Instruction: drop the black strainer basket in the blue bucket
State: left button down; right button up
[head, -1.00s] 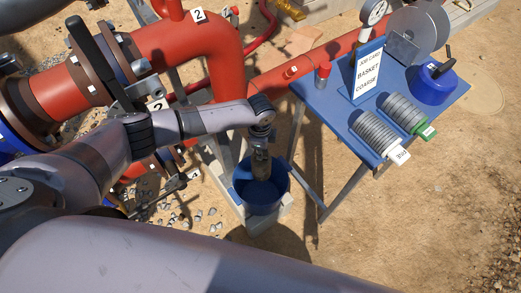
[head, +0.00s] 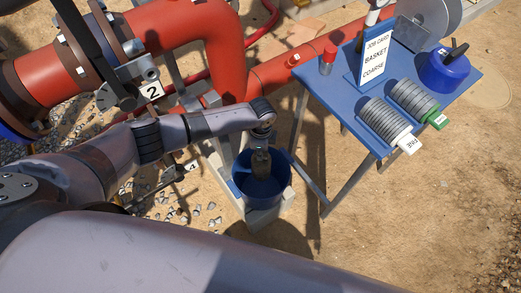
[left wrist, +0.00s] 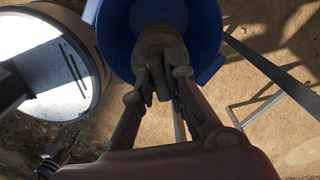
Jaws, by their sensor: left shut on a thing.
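The strainer basket (head: 261,165) is a dark, brownish-grey cylinder, hanging roughly upright at the mouth of the blue bucket (head: 264,197). My left gripper (head: 262,147) is above it and shut on its upper end. In the left wrist view, both fingers (left wrist: 158,88) close on the basket (left wrist: 157,42), and the blue wall of the bucket (left wrist: 117,38) surrounds its far end. The basket's lower end is inside the outline of the bucket's opening; its height above the bottom is unclear. My right gripper is not in view.
The bucket stands on a pale block beside red pipework (head: 205,27). A blue table (head: 335,103) to the right holds two ribbed cylinders (head: 385,118), one tagged FINE, a job card sign (head: 375,58) reading BASKET COARSE, and a blue container (head: 444,73). Sandy ground at the lower right is open.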

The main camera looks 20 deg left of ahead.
pick_arm(q)
jog(key=shift+f, duration=0.1)
jog(key=c, duration=1.5)
grip_release()
jog(key=shift+c, duration=0.2)
jog(key=shift+o, duration=0.5)
jog(key=o, duration=0.4)
notch_tip(320, 180, up, 7)
jog(key=p, duration=0.7)
